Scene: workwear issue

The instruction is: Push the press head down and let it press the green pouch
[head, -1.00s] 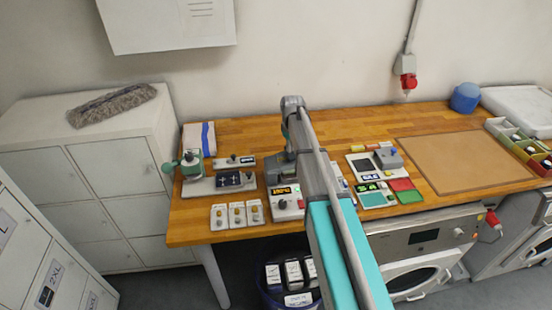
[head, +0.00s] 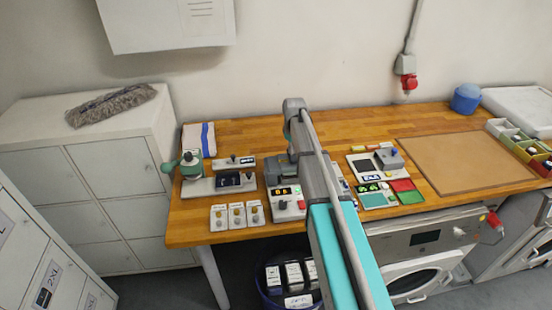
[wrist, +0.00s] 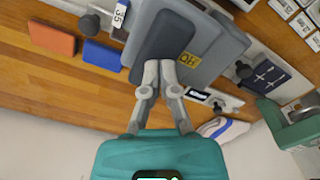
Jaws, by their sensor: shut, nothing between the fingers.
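In the wrist view my gripper (wrist: 165,72) has its two fingers together, with nothing between them. The fingertips are at the dark grey top block of the press head (wrist: 205,45), a large grey body with a yellow label, and appear to touch it. In the head view my arm covers most of the press; part of its dark grey body (head: 277,171) shows left of the arm, behind a small lit display (head: 284,191). My gripper is hard to make out there. I cannot see the green pouch under the press head in either view.
An orange piece (wrist: 52,38) and a blue piece (wrist: 102,55) lie beside the press. A station with a green lever (head: 190,163) stands left on the wooden table, and a station with red and green pads (head: 403,185) stands right. The table's back strip is mostly clear.

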